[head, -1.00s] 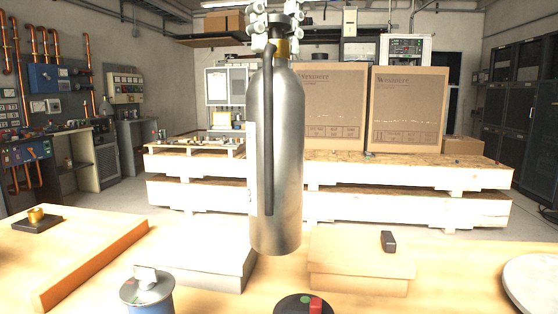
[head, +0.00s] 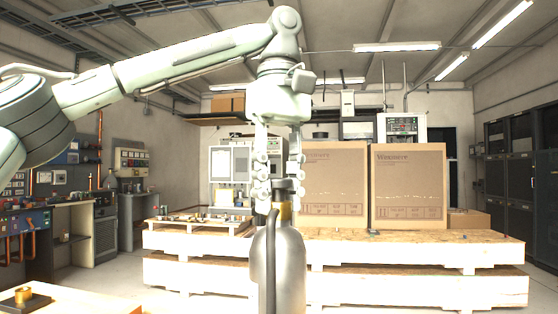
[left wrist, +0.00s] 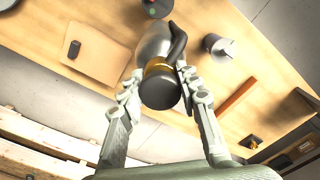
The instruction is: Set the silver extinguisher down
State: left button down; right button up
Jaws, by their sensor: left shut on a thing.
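The silver extinguisher (head: 284,262) hangs upright below my left gripper (head: 279,190) in the head view. It has a dark hose down its side and a brass-coloured neck. The gripper is shut on its top, one finger on each side. In the left wrist view the extinguisher's silver body (left wrist: 153,46) is seen from above, its black cap between the fingertips (left wrist: 158,85). The extinguisher's base is cut off in the head view and hidden in the wrist view, so I cannot tell whether it touches the wooden table (left wrist: 190,15). My right gripper is out of view.
A flat wooden block (left wrist: 105,60) carries a small black object (left wrist: 73,48). A metal can (left wrist: 217,45) and a dark round piece with coloured buttons (left wrist: 157,6) stand near the extinguisher. Behind are pallets (head: 420,285) with cardboard boxes (head: 408,190).

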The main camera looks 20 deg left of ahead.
aim_at(279, 255)
pick_arm(q)
jog(key=shift+f, duration=4.35)
jog(key=c, duration=1.5)
grip_release()
jog(key=shift+f, duration=0.2)
jog(key=o, duration=0.4)
